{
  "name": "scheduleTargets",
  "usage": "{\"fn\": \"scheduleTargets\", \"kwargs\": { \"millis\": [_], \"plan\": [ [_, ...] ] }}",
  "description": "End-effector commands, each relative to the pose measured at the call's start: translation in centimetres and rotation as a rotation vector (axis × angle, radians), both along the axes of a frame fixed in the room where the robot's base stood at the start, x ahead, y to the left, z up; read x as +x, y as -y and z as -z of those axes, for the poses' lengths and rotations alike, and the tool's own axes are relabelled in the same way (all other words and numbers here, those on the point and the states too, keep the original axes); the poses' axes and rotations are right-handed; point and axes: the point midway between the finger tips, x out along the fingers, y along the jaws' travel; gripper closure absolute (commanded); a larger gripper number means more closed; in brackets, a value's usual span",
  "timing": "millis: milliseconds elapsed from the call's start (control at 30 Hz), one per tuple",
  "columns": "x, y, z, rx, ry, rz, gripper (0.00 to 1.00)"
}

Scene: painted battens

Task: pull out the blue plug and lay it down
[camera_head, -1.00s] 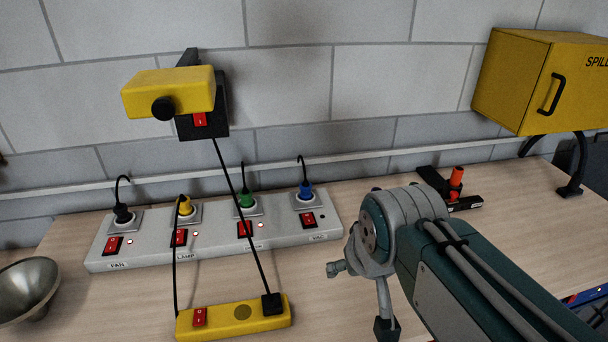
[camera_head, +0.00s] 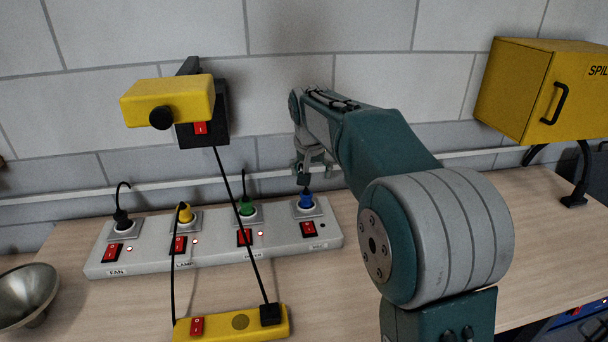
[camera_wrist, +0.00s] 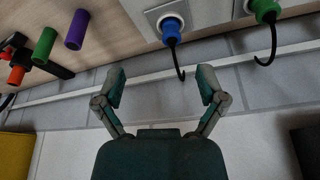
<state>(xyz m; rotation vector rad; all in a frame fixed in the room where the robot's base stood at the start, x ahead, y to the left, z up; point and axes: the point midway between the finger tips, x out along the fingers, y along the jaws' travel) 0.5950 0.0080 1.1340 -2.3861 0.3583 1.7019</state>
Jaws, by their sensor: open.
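The blue plug (camera_head: 306,201) sits in the rightmost socket of the grey power strip (camera_head: 215,258), with a black cord rising from it. In the wrist view the blue plug (camera_wrist: 171,28) is near the top, its cord hanging toward the wall. My gripper (camera_head: 306,178) is just above the plug in the head view, partly hidden by its own links. In the wrist view my gripper (camera_wrist: 161,85) has its two fingers spread apart with nothing between them. The plug lies beyond the fingertips, and the cord end reaches toward the gap between them.
The green plug (camera_head: 248,211) is the close left neighbour; yellow (camera_head: 184,213) and black (camera_head: 122,219) plugs follow. Purple (camera_wrist: 77,30) and green (camera_wrist: 45,46) cylinders lie on the bench.

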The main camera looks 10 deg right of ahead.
Motion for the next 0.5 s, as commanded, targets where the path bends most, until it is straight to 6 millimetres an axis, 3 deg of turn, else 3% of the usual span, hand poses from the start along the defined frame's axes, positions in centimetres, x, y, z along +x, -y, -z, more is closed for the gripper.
{"fn": "scheduleTargets", "kwargs": {
  "millis": [33, 200, 333, 500],
  "plan": [
    [1.5, -0.1, 1.0, -0.001, -0.009, 0.011, 0.10],
    [5.5, -0.4, 3.8, -0.003, -0.026, 0.056, 0.10],
    [7.1, -0.5, 5.2, -0.003, -0.031, 0.079, 0.10],
    [7.7, -0.5, 5.9, -0.003, -0.033, 0.086, 0.10]
  ]
}}
